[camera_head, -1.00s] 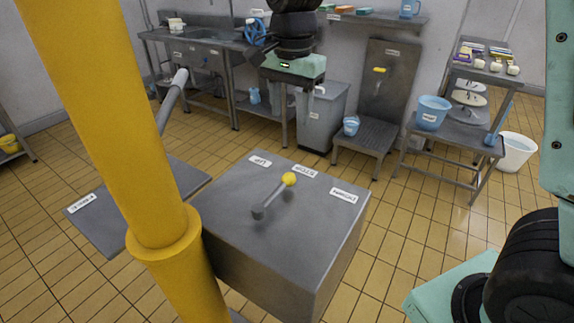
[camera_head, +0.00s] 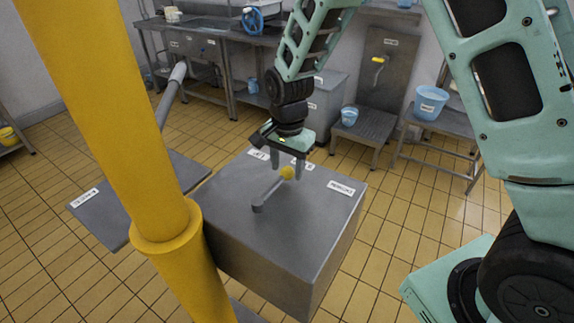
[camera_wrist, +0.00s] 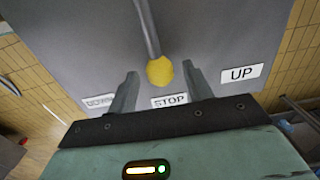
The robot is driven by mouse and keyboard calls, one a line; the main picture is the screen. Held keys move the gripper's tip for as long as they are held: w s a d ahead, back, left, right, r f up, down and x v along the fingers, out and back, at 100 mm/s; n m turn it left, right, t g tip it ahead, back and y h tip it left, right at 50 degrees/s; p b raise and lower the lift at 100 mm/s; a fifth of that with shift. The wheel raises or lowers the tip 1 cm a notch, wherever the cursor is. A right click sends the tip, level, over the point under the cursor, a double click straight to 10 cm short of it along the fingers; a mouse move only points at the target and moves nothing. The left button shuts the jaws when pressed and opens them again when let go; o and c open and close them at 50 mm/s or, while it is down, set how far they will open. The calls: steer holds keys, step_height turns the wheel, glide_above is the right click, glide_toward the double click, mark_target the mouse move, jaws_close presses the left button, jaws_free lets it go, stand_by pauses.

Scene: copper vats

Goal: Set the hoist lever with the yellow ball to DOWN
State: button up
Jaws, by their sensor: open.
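The hoist lever is a grey rod with a yellow ball (camera_head: 287,173) on its end, standing on a grey box (camera_head: 290,225). The ball points toward the middle STOP label (camera_wrist: 170,100). The UP label (camera_wrist: 241,73) and the partly hidden DOWN label (camera_wrist: 100,101) lie on either side; DOWN is on the right in the head view (camera_head: 341,188). My gripper (camera_head: 288,170) is over the box at the ball. In the wrist view its open fingers (camera_wrist: 163,82) stand on both sides of the yellow ball (camera_wrist: 160,70), with gaps showing.
A thick yellow post (camera_head: 130,130) stands at the left front, close to the box. A grey plate (camera_head: 95,215) with a label lies behind it. A step stool (camera_head: 370,133), a blue bucket (camera_head: 430,103) and a sink bench (camera_head: 200,40) stand farther back. Tiled floor right of the box is clear.

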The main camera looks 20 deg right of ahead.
steer(key=shift+f, duration=0.45)
jaws_close()
